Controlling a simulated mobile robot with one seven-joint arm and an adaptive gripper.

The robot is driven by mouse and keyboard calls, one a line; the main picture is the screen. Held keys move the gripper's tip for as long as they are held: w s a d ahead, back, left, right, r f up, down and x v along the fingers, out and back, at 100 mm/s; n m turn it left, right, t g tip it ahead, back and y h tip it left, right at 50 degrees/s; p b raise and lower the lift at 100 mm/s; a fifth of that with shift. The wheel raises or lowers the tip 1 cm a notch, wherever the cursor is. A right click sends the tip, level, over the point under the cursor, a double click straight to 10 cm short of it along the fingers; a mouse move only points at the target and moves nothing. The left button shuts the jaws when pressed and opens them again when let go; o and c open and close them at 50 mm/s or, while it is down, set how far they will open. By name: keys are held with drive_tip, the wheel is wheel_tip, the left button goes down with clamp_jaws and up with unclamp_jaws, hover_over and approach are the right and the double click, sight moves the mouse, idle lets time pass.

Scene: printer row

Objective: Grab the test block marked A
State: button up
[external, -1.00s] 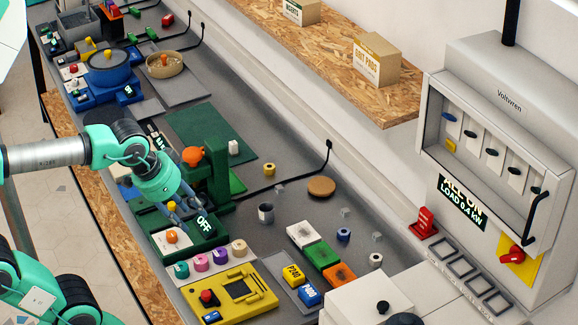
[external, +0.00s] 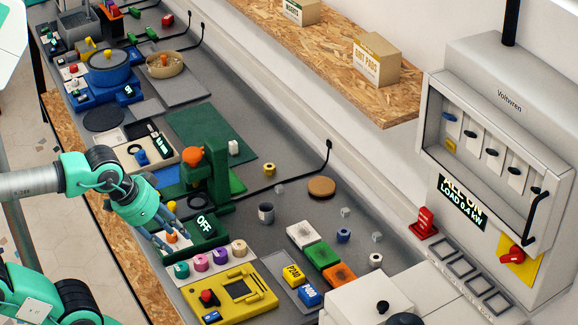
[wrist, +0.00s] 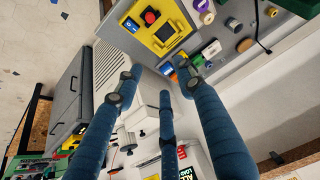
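I cannot read a letter A on any block, so I cannot tell which one is the test block.
The green press (external: 208,180) stands beside my gripper. A yellow device (external: 245,300) and several coloured spools (external: 220,257) are in front. A grey cup (external: 266,213) and a brown disc (external: 321,187) stand mid-bench. A switch cabinet (external: 500,70) is at right.

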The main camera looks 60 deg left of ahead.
idle(0.5)
drive_tip(key=w+a+r+g+p, duration=0.1)
drive_tip(key=w+a+r+p, duration=0.2)
drive_tip(key=w, duration=0.4)
drive_tip(key=w+a+r+p, duration=0.2)
drive_tip(key=w+r+p, duration=0.15)
drive_tip(key=w, duration=0.35)
drive_tip(key=w+a+g+p, duration=0.15)
drive_tip(key=w+a, duration=0.25)
drive_tip(key=w, duration=0.4)
drive_tip(key=w+a+p, duration=0.3)
drive_tip(key=w+a, duration=0.2)
drive_tip(key=w, duration=0.2)
drive_tip(key=w+a+f+g+p, duration=0.2)
drive_tip(key=w+a+f+p, duration=0.5)
drive_tip(key=w+a, duration=0.5)
drive_tip(key=w+a+f+p, duration=0.1)
drive_tip(key=w+a+f, duration=0.1)
drive_tip(key=f, duration=0.3)
drive_tip(key=w+a+f+p, duration=0.2)
drive_tip(key=w+a+f, duration=0.1)
drive_tip(key=f, duration=0.3)
drive_tip(key=w+a+f+g+p, duration=0.1)
drive_tip(key=w+a+f, duration=0.2)
drive_tip(key=a+f, duration=0.2)
drive_tip(key=shift+w+f+p, duration=0.15)
drive_tip(key=shift+w+p, duration=0.1)
drive_tip(key=shift+p, duration=0.1)
